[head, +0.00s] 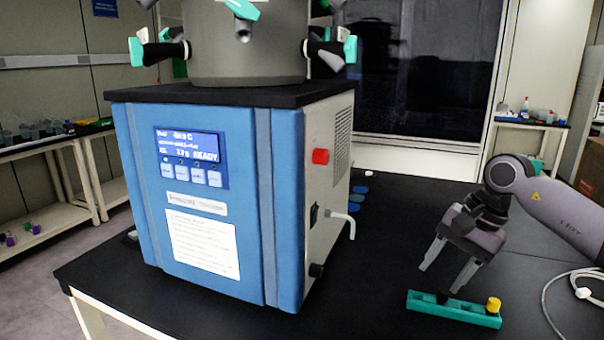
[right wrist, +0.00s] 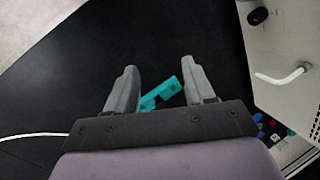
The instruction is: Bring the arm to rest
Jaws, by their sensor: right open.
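My right arm (head: 555,205) comes in from the right in the head view. Its gripper (head: 445,280) is open and empty, fingers pointing down, above the black table close to a teal rack (head: 440,307). In the right wrist view the two fingers (right wrist: 160,95) stand apart, and part of the teal rack (right wrist: 160,95) shows between and beyond them. The rack bears a yellow-capped item (head: 493,305) at its right end. My left gripper is not in view.
The blue freeze dryer (head: 240,200) stands on the black table (head: 380,275) left of the gripper. A white cable (head: 550,310) lies at the right. Blue items (head: 360,190) lie behind the dryer's right side. Table between dryer and rack is clear.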

